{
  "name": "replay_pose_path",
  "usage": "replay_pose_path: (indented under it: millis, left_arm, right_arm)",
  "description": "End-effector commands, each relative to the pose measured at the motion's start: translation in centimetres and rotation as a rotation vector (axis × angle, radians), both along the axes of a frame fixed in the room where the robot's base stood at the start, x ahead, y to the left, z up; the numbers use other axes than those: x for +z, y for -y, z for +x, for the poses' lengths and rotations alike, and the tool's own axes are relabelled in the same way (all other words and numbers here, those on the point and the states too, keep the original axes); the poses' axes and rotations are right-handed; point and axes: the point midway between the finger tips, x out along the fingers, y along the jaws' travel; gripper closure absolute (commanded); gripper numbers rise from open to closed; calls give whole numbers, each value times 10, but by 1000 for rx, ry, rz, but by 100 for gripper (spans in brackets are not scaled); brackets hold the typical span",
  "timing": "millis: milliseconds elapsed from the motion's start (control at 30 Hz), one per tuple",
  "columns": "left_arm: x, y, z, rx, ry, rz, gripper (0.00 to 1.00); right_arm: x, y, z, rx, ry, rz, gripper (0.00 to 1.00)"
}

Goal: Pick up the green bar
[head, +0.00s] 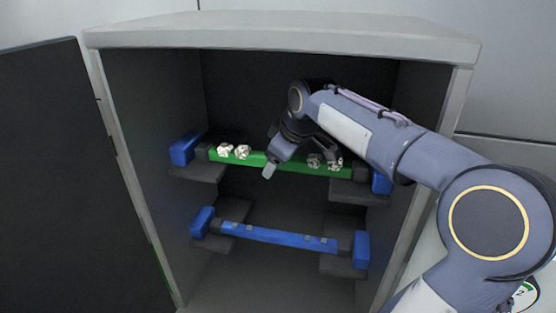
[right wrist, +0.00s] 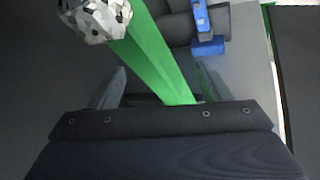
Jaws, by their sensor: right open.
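The green bar (head: 250,157) lies across the upper level inside the open cabinet, its ends on dark shelf brackets with blue end blocks. Faceted silver-white pieces (head: 234,151) sit along it in two groups. My right gripper (head: 300,162) is open at the bar's middle, with one finger in front of it. In the right wrist view the green bar (right wrist: 155,55) runs down between the two spread fingers, and a faceted piece (right wrist: 95,18) shows at the upper left. I cannot tell whether the fingers touch the bar. My left gripper is not in view.
A blue bar (head: 275,236) rests on lower brackets below the green one. The grey cabinet (head: 290,32) has side walls and a top close around my right arm. Its dark door (head: 60,170) stands open at the left.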

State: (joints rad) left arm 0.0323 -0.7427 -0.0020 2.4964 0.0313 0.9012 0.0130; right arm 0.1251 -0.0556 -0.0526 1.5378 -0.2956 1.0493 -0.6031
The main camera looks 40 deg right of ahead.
Motion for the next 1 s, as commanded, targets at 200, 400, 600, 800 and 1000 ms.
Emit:
replay_pose_path:
  millis: [200,400,600,800,1000]
  left_arm:
    - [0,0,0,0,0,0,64]
    - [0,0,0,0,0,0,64]
    - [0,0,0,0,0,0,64]
    - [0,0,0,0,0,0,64]
    - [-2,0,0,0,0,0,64]
  right_arm:
    - [0,0,0,0,0,0,41]
    - [0,0,0,0,0,0,67]
    - [-1,0,0,-1,-1,1,93]
    - [-1,0,0,-2,-2,3,100]
    - [1,0,0,-1,-3,2,100]
